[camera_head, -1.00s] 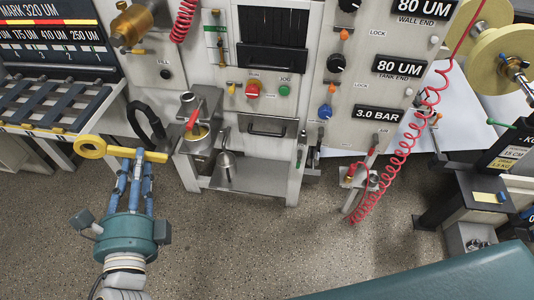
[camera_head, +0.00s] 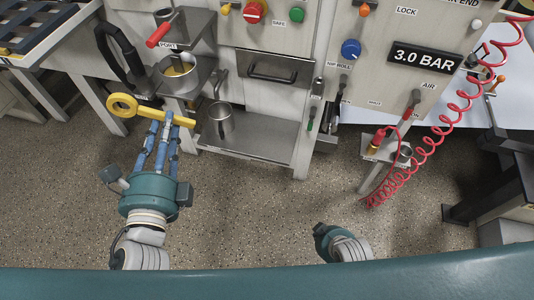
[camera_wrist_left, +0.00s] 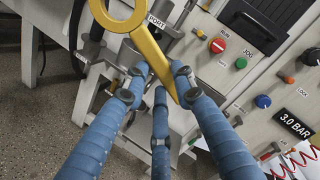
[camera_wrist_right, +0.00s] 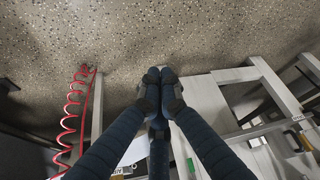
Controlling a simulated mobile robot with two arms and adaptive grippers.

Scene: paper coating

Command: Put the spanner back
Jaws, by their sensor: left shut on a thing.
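The yellow spanner (camera_head: 150,112) has a ring at its left end and a straight handle running right. My left gripper (camera_head: 166,122) is shut on its handle and holds it above the floor, in front of the machine's left side. In the left wrist view the spanner (camera_wrist_left: 151,46) lies across the blue fingers (camera_wrist_left: 157,88), its ring at the top and its tapered end between the fingertips. My right gripper (camera_wrist_right: 161,78) is shut and empty in the right wrist view, over the floor. In the head view only part of my right wrist shows at the bottom.
A metal cup with yellow contents (camera_head: 180,73) and a metal can (camera_head: 216,122) on a low shelf (camera_head: 262,139) stand close to the spanner. A black curved handle (camera_head: 119,55) is behind it. A coiled red hose (camera_head: 432,145) hangs at right. The floor (camera_head: 275,205) is clear.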

